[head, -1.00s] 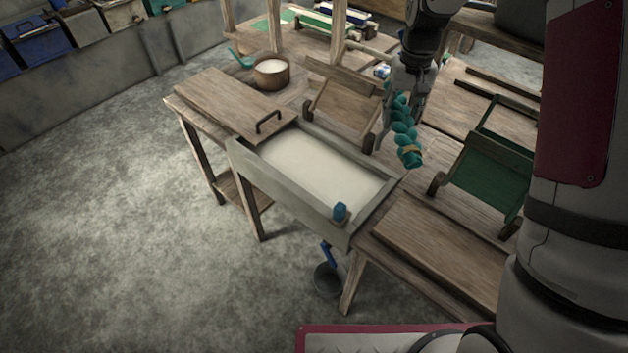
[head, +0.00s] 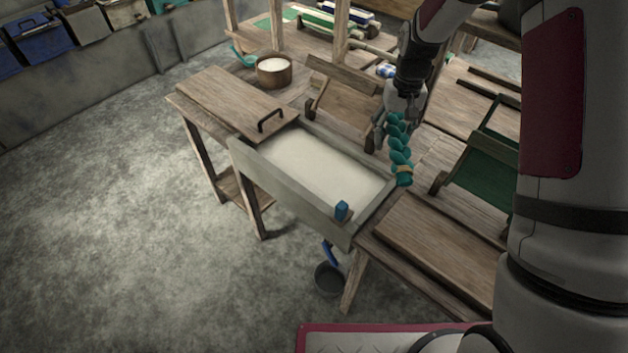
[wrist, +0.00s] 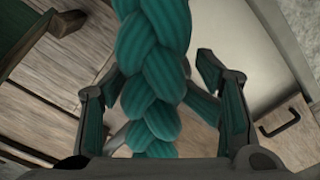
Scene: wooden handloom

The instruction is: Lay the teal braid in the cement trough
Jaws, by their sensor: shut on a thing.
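The teal braid (head: 400,150) hangs down from my gripper (head: 392,118), with a tan band near its lower end. In the wrist view the braid (wrist: 155,75) runs between the two fingers of my gripper (wrist: 160,110), which is shut on it. The cement trough (head: 250,165) is a grey box with a pale, flat fill. In the head view the braid is just right of the trough's far right corner. It appears above the table, apart from the trough's fill. The trough's pale inside (wrist: 222,45) also shows beyond the right finger in the wrist view.
A blue knob (head: 341,210) sits on the trough's near wall. A wooden lid (head: 225,98) with a dark handle lies left of the trough. A tilted wooden rack (head: 345,95) and a green-panelled one (head: 485,170) flank my gripper. A wooden bowl (head: 274,72) stands behind.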

